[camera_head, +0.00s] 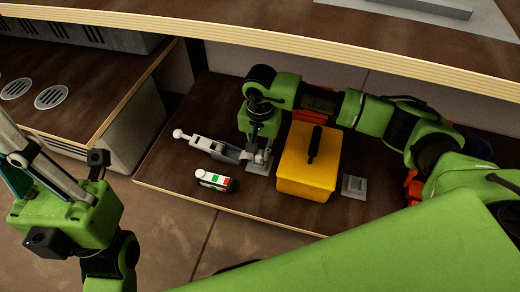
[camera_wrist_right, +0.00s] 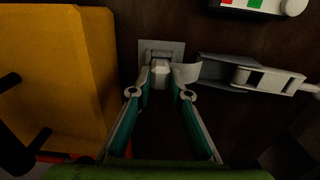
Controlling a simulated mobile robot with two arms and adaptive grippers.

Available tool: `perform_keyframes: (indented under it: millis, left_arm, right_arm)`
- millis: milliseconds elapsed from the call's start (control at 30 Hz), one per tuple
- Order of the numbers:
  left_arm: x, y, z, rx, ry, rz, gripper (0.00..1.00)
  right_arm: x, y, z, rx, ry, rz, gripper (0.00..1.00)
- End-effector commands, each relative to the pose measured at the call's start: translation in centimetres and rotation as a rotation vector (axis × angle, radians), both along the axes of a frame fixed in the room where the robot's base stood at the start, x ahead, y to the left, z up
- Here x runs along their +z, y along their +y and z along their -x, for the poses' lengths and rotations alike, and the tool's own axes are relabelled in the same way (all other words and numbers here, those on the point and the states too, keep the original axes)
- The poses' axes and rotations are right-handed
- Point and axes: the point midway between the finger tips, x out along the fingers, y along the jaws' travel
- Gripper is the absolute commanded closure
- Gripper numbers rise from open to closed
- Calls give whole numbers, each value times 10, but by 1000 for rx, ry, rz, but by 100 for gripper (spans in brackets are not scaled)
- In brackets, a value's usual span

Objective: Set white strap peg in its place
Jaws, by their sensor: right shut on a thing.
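My right gripper (camera_head: 262,157) points down at the shelf, left of the yellow box. In the right wrist view its fingers (camera_wrist_right: 161,88) are shut on the white strap peg (camera_wrist_right: 160,70), at the near edge of a grey square plate (camera_wrist_right: 146,47). I cannot tell whether the peg is in the plate or just above it. A pale strap end and a long grey-white jointed piece (camera_wrist_right: 225,72) extend right from the peg; that piece lies leftward in the head view (camera_head: 205,144). My left gripper (camera_head: 18,150) is at the left edge, partly cut off, away from the shelf.
A yellow box (camera_head: 308,178) with a black handle stands close beside my right gripper. Another grey square plate (camera_head: 354,187) lies right of it. A small white device with red and green marks (camera_head: 214,181) lies near the shelf's front edge. An upper shelf (camera_head: 250,44) overhangs behind.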

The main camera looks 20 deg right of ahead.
Motion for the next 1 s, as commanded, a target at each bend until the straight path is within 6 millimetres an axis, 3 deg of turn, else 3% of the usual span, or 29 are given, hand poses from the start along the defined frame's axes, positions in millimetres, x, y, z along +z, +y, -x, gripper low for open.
perform_keyframes:
  millis: [267, 300, 367, 767, 1000]
  left_arm:
    - [3, 1, 0, 1, -9, 5, 100]
    - [3, 1, 0, 1, -9, 5, 100]
    - [3, 1, 0, 1, -9, 5, 100]
    - [-3, 0, -4, 2, 12, 1, 100]
    - [-1, 0, -2, 2, 7, 1, 100]
  right_arm:
    - [0, 0, 0, 0, -1, -1, 100]
    - [0, 0, 0, 0, -1, -1, 75]
    - [0, 0, 0, 0, -1, -1, 63]
    - [5, 0, -1, 0, -1, 0, 63]
    - [46, 0, -2, 1, -6, -1, 63]
